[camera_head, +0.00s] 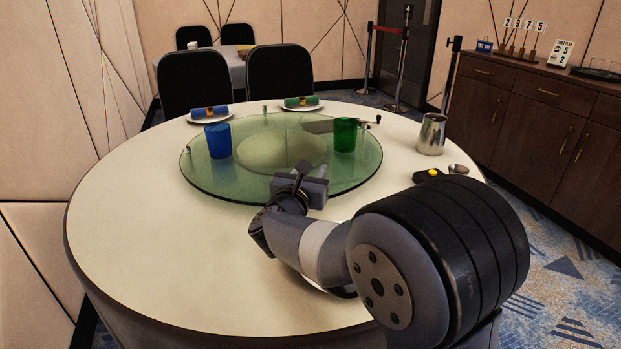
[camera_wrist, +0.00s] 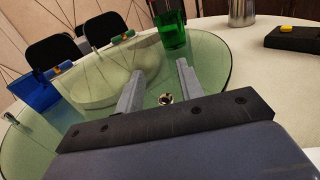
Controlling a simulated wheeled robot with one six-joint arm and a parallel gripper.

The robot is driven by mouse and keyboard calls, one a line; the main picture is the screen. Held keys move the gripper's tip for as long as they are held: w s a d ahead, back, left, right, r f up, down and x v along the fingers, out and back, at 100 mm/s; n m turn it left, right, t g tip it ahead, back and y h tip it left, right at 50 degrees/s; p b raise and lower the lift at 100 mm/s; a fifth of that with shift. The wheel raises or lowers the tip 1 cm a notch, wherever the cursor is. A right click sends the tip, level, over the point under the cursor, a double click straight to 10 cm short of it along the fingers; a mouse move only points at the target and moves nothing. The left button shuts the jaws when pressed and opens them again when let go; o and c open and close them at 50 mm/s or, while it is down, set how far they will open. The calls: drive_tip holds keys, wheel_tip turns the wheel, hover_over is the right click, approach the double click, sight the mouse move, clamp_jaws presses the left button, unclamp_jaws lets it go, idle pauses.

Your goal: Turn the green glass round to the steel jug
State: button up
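The green glass (camera_head: 345,134) stands upright on the right part of the round glass turntable (camera_head: 215,180). It also shows at the top of the wrist view (camera_wrist: 172,32). The steel jug (camera_head: 432,134) stands on the white table to the right of the turntable, apart from the green glass; its lower part shows in the wrist view (camera_wrist: 242,12). My gripper (camera_head: 299,172) is over the near edge of the turntable, short of the green glass. In the wrist view its two fingers (camera_wrist: 158,82) are spread with nothing held between them.
A blue glass (camera_head: 218,141) stands on the turntable's left part. Two plates with rolled napkins (camera_head: 210,112) sit behind. A black box with a yellow button (camera_head: 431,174) and a small metal bowl (camera_head: 458,169) lie near the jug. The table's left front (camera_head: 150,240) is clear.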

wheel_tip(320, 180, up, 8)
drive_tip(key=shift+f+p, duration=0.2)
drive_tip(key=shift+p, duration=0.8)
